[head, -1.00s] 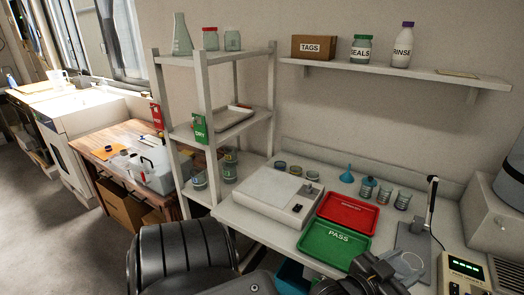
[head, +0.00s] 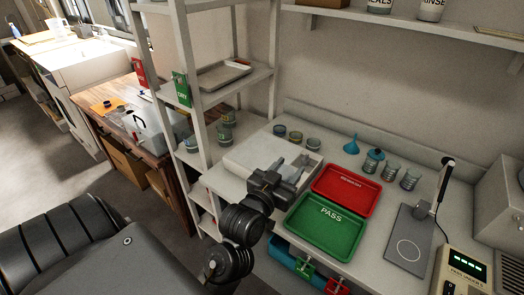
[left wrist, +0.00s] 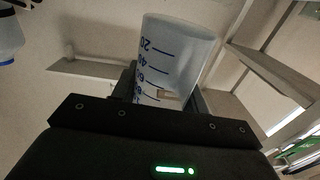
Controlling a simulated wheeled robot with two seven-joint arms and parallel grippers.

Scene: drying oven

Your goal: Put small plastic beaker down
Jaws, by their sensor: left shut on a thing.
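My left gripper (head: 287,178) is over the front edge of the bench, beside the white flat-topped unit and the green tray. It is shut on the small plastic beaker (left wrist: 178,55), which the left wrist view shows as a translucent cup with blue graduation marks between the fingers. That view is turned over, as a bottle in it hangs cap downward. The beaker cannot be made out clearly in the head view. My right gripper is not in view.
The white unit (head: 250,152) stands on the bench. A red tray (head: 346,190) and a green PASS tray (head: 326,224) lie to its right. Several small vessels and a blue funnel (head: 351,146) stand behind.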

